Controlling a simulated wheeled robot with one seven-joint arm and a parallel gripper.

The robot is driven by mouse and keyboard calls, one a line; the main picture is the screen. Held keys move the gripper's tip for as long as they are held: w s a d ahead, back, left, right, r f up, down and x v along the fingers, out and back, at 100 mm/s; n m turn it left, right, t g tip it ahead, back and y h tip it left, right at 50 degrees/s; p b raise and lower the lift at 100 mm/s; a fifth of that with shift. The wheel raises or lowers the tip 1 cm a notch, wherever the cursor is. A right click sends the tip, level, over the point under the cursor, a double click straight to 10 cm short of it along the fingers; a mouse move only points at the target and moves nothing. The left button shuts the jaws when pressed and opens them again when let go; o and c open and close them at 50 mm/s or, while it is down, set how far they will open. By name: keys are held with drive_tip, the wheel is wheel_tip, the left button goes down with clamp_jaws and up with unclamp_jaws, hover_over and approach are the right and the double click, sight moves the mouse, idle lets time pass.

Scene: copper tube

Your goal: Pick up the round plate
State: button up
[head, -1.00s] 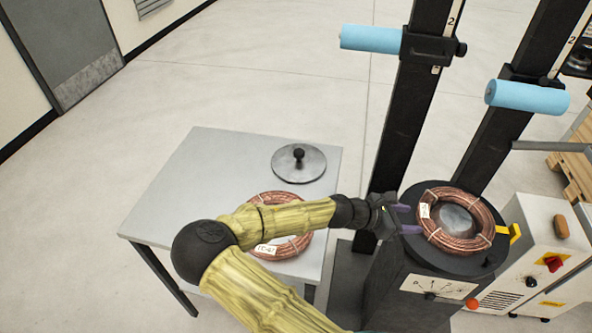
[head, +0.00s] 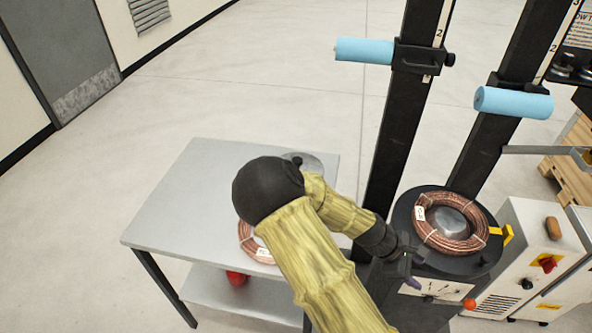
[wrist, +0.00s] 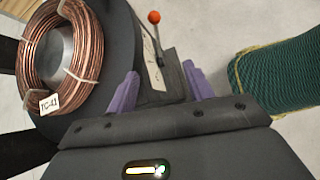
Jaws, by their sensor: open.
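The round plate (head: 314,160), a flat grey metal disc with a black knob, lies at the far right corner of the grey table. My arm's dark elbow hides much of it in the head view, and the wrist view does not show it. My gripper (head: 413,281) is open, with purple fingers, right of the table by the front of the black turntable stand. In the wrist view the fingers (wrist: 162,88) are apart with nothing held between them.
One copper coil (head: 448,244) rests on the black turntable (head: 410,213); it also shows in the wrist view (wrist: 30,70). Another coil (head: 250,246) lies on the table (head: 185,205), partly behind my arm. Black posts with blue rollers (head: 515,102) rise behind the turntable. A control box (head: 535,235) stands at right.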

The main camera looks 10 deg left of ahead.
drive_tip(key=s+a+r+m+t+y, duration=0.1)
drive_tip(key=s+r+m+y, duration=0.3)
drive_tip(key=r+m, duration=0.3)
drive_tip(key=s+a+r+m+t+y, duration=0.1)
drive_tip(key=s+r+m+y, duration=0.3)
drive_tip(key=m, duration=0.5)
wheel_tip(320, 180, up, 3)
drive_tip(key=shift+a+f+y, duration=0.1)
drive_tip(key=shift+a+y, duration=0.4)
drive_tip(key=shift+a, duration=0.3)
